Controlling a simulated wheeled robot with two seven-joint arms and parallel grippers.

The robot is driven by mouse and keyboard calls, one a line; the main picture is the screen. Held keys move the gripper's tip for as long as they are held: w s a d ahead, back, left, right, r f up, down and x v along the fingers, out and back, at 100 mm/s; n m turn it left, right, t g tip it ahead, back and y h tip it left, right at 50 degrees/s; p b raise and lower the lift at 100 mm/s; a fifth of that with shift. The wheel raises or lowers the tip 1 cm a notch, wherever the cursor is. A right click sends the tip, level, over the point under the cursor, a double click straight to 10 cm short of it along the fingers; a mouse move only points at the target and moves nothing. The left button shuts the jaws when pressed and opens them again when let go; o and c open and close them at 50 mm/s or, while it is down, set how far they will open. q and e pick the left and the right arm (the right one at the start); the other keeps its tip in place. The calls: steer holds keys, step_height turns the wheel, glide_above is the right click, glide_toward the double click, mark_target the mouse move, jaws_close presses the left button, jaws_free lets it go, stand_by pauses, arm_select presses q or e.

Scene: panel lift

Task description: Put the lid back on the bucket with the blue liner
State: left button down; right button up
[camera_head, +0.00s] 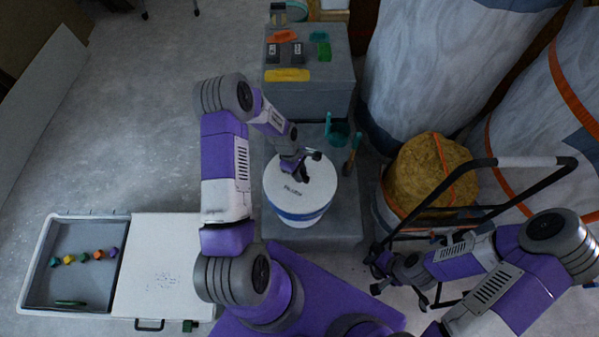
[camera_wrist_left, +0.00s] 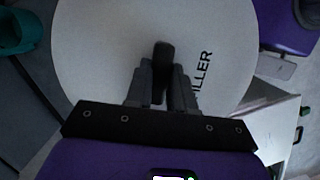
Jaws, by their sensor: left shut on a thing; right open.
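The white round lid (camera_head: 285,183) with dark lettering lies over the bucket (camera_head: 303,222), on the low grey platform in front of me. A blue band shows below the lid's near edge. I cannot tell whether the lid is fully seated. My left gripper (camera_head: 302,176) is above the lid's middle, shut on its dark handle (camera_wrist_left: 163,58). In the left wrist view the lid (camera_wrist_left: 100,45) fills most of the picture, with the fingers (camera_wrist_left: 162,82) around the handle. My right gripper (camera_head: 378,262) is open at the right, beside the black cart frame, away from the bucket.
A grey box (camera_head: 310,92) with coloured items stands behind the bucket. A teal container (camera_head: 338,134) and a brush-like tool are close behind it at right. A yellow-brown sack (camera_head: 430,170) and black cart frame (camera_head: 480,165) stand right. A tray (camera_head: 122,262) with coloured pieces lies left.

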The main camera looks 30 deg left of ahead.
arm_select(q)
steer(key=shift+f, duration=0.1)
stand_by(0.7)
steer(key=shift+c, duration=2.1)
jaws_free()
steer(key=shift+r+p, duration=2.6)
steer(key=shift+r, duration=0.95)
jaws_close()
